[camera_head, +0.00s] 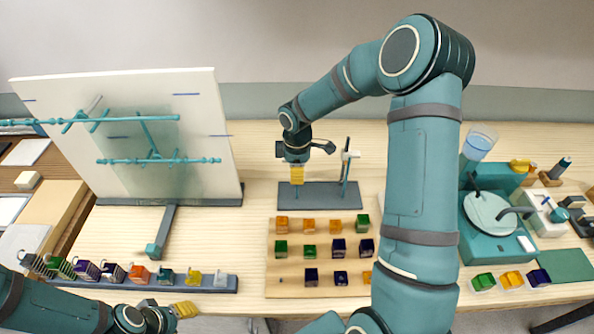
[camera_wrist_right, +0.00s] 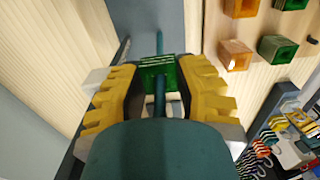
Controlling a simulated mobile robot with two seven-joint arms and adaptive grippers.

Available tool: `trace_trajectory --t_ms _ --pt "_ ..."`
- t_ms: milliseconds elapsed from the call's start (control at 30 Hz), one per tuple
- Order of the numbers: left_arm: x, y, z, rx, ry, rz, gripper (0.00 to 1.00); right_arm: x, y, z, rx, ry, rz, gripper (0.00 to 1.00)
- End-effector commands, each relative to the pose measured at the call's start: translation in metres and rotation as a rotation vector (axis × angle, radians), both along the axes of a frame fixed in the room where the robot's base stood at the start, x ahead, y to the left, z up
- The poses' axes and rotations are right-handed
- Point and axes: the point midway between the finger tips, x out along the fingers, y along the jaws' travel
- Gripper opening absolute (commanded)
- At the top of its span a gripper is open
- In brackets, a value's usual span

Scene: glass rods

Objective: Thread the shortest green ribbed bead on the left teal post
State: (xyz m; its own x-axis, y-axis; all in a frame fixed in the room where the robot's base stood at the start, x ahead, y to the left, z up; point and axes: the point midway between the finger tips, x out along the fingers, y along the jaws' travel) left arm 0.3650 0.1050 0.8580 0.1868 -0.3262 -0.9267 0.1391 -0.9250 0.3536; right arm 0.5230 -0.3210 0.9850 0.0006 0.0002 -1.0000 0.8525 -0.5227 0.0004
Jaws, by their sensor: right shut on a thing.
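My right gripper (camera_head: 297,174) points down over the left end of a grey base (camera_head: 325,190). In the right wrist view its yellow fingers (camera_wrist_right: 160,88) are shut on a green ribbed bead (camera_wrist_right: 157,66). The bead is hidden by the fingers in the head view. The left teal post (camera_head: 296,192) shows just below the fingers. In the wrist view the teal post (camera_wrist_right: 159,42) lines up with the bead; I cannot tell whether it passes through it. My left gripper (camera_head: 185,309) is low at the left, its opening unclear.
A wooden board (camera_head: 275,264) with several orange, green and dark beads lies in front of the base. A second upright with a white piece (camera_head: 350,155) stands at the base's right. A white panel with teal rods (camera_head: 215,165) stands left. A teal machine (camera_head: 495,242) stands right.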

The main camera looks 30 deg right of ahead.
Motion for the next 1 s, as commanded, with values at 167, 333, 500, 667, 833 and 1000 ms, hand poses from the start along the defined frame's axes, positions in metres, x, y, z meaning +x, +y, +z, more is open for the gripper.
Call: trace_trajectory --t_ms 167,333,500,667,833,1000 --pt "0.000 0.000 0.000 0.000 0.000 0.000 0.47 0.000 0.000 0.000 0.000 0.000 0.000 0.03" --pt "0.000 0.000 0.000 0.000 0.000 -0.001 0.47 0.001 0.000 0.001 0.000 -0.002 0.000 0.61" --pt "0.000 0.000 0.000 0.000 0.000 -0.001 0.47 0.002 -0.001 0.001 -0.002 -0.007 -0.001 0.61" --pt "0.000 0.000 0.000 0.000 0.000 -0.001 0.47 0.003 -0.002 0.002 -0.003 -0.010 -0.001 0.61" --pt "0.000 0.000 0.000 0.000 0.000 -0.001 0.47 0.003 -0.002 0.003 -0.004 -0.012 -0.002 0.61" --pt "0.000 0.000 0.000 0.000 0.000 -0.001 0.47 0.003 -0.003 0.019 -0.006 -0.015 -0.002 0.61"
